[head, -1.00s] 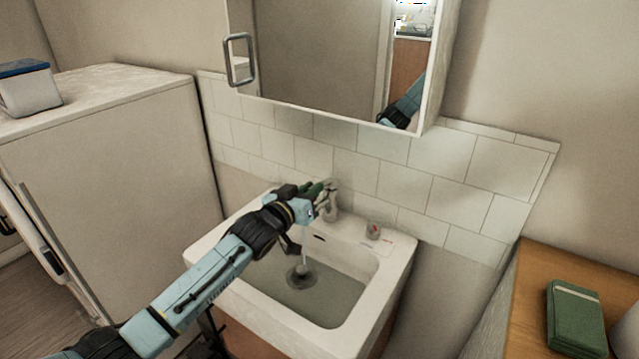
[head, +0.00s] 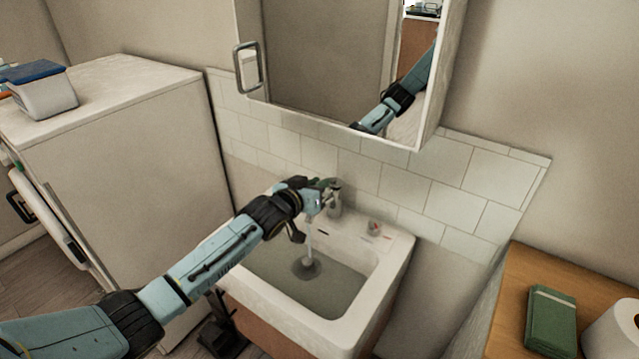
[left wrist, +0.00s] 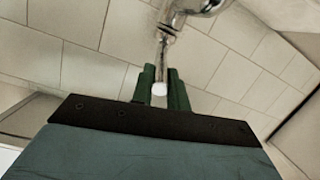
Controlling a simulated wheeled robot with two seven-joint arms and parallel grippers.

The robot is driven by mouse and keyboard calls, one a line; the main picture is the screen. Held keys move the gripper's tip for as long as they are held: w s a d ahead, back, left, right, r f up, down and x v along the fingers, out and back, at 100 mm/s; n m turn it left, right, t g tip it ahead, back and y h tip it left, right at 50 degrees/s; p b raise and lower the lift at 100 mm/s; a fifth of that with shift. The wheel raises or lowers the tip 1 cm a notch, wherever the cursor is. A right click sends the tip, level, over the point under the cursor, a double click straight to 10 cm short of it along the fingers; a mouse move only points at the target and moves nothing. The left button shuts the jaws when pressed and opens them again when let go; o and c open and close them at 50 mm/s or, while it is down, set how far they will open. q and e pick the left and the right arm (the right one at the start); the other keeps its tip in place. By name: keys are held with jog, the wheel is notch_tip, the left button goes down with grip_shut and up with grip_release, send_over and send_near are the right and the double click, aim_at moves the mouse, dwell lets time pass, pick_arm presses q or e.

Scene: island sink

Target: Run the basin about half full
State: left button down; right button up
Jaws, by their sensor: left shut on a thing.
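The white basin (head: 285,308) is set in front of the tiled wall, with the drain (head: 306,268) visible at its bottom. A stream of water (head: 309,240) falls from the tap into it. The basin's inside looks grey-green, like shallow water; its exact level is hard to tell. The chrome tap (head: 335,197) stands at the back rim, partly hidden by my left gripper (head: 324,186). In the left wrist view, the green fingers (left wrist: 161,90) are shut on the tap's thin lever (left wrist: 163,45), whose pale round tip shows between them. My right gripper is out of view.
A small knob with a red mark (head: 374,228) sits on the right back rim. A mirror cabinet (head: 330,60) hangs above. A white cabinet (head: 150,150) stands at left, a wooden counter (head: 500,330) with a green cloth (head: 551,320) at right.

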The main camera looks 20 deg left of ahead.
pick_arm(q)
jog(key=c, duration=1.4)
grip_release()
jog(key=shift+o, duration=0.2)
jog(key=p+v, duration=0.1)
jog(key=v, duration=1.2)
jog(key=shift+s, duration=0.15)
jog(key=shift+r, duration=0.1)
